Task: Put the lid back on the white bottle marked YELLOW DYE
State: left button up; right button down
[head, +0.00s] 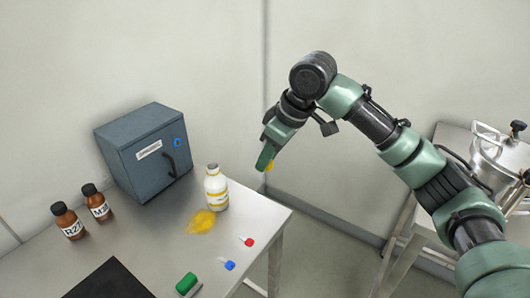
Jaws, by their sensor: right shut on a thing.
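The white bottle (215,195) with a yellow band stands upright on the steel table near its back right edge; its label is too small to read. Its neck shows no yellow lid. My right gripper (266,163) points down, up and to the right of the bottle, apart from it. It is shut on a small yellow thing, which looks like the lid (270,166); the fingers hide most of it. My left gripper is not in view.
A yellow patch (201,222) lies beside the bottle on the table (150,240). A blue-grey cabinet (125,155), brown bottles (67,221) (96,202), a green object (187,284), and blue (229,265) and red (247,241) pieces stand around. A steel vessel (498,158) is at right.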

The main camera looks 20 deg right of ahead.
jog(key=s+f+m+h, duration=0.1)
jog(key=s+f+m, duration=0.2)
jog(key=s, duration=0.3)
jog(key=s+d+f+m+t+h, duration=0.1)
jog(key=s+f+m+h, duration=0.1)
jog(key=s+f+m, duration=0.2)
jog(key=s+m, duration=0.1)
jog(key=s, duration=0.1)
jog(key=shift+s+d+f+m, duration=0.15)
jog(key=shift+s+f+m, duration=0.15)
